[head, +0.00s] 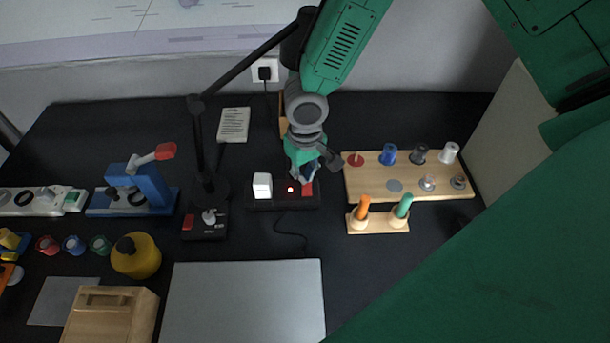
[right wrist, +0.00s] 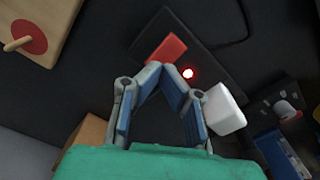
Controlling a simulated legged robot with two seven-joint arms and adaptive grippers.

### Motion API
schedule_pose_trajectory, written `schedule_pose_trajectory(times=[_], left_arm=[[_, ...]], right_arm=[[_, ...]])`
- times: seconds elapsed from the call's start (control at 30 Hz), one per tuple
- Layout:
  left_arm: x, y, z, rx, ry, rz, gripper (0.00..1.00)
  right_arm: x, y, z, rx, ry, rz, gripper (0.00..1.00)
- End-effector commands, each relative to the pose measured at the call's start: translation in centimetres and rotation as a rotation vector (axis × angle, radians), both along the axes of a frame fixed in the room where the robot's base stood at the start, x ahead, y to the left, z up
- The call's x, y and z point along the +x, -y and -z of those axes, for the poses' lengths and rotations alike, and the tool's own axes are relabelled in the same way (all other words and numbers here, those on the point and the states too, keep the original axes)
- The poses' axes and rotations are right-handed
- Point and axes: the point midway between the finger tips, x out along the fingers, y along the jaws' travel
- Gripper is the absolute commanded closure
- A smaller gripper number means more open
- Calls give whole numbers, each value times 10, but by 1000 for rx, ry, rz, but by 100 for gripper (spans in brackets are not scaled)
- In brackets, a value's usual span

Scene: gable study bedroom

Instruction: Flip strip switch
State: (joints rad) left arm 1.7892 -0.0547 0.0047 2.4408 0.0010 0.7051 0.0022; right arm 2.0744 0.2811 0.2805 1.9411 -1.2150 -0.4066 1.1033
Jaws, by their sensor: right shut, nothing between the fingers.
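The black power strip (head: 284,204) lies on the dark desk near the middle of the head view. It carries a white cube plug (head: 262,185), a small glowing red light (head: 291,190) and a red rocker switch (head: 307,190). My right gripper (head: 309,178) is shut and empty, at the switch end of the strip, and partly covers it in the head view. In the right wrist view, its fingertips (right wrist: 164,70) meet just beside the red switch (right wrist: 166,50); I cannot tell whether they touch it. The light (right wrist: 188,73) glows there too. My left gripper is not in view.
A wooden peg board (head: 405,188) with knobs stands right of the strip, with a small orange-and-green peg holder (head: 378,224) before it. A black lamp (head: 207,185) stands left. A grey panel (head: 245,300) lies in front. A cable runs to the wall socket (head: 265,71).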

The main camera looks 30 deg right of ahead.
Motion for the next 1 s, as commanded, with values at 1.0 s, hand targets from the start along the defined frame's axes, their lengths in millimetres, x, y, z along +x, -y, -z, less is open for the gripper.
schedule_pose_trajectory(times=[1.0], left_arm=[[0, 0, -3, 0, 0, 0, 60]], right_arm=[[0, 1, -3, -1, 0, 1, 100]])
